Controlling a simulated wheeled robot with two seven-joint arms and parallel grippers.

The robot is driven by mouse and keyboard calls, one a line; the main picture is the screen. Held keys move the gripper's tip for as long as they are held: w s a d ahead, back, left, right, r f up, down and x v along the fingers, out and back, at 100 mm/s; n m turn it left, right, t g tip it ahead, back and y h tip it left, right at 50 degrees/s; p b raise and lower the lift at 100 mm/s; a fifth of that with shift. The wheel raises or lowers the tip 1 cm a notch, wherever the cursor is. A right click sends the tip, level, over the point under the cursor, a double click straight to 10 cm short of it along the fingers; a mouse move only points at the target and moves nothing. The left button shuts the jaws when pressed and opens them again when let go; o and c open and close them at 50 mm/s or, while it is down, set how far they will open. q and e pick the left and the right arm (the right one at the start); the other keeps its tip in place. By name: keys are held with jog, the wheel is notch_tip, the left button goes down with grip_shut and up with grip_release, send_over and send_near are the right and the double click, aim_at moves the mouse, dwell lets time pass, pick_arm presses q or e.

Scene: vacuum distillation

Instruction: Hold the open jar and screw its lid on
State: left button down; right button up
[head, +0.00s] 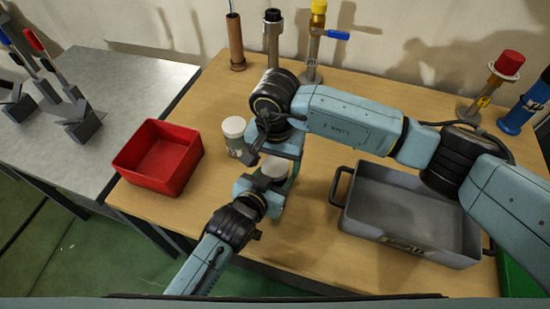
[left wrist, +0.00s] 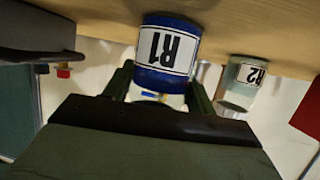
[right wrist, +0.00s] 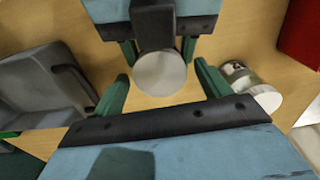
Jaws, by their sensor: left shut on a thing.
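The jar labelled R1 (left wrist: 165,50) is between the fingers of my left gripper (left wrist: 158,92), which is shut on it. In the head view, the left gripper (head: 262,186) holds it near the table's front edge. Its round pale top (right wrist: 160,73) faces up in the right wrist view; I cannot tell whether this is a lid or the jar's mouth. My right gripper (right wrist: 163,88) is open, with its fingers spread on either side of that top and apart from it. In the head view, my right gripper (head: 277,158) is over the jar and partly hides it.
A second jar labelled R2 (head: 234,136) with a white lid stands close behind and left. A red bin (head: 187,172) is at left, a grey tray (head: 400,220) at right. Tall cylinders and valves, including a brown tube (head: 236,42), stand along the back.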

jog(key=c, duration=1)
jog(key=m, duration=0.4)
jog(key=shift+m, duration=0.3)
jog(key=m, duration=0.5)
jog(key=o, duration=1.1)
jog(key=shift+r, duration=0.1)
jog(key=shift+r, duration=2.2)
jog(key=shift+c, duration=0.2)
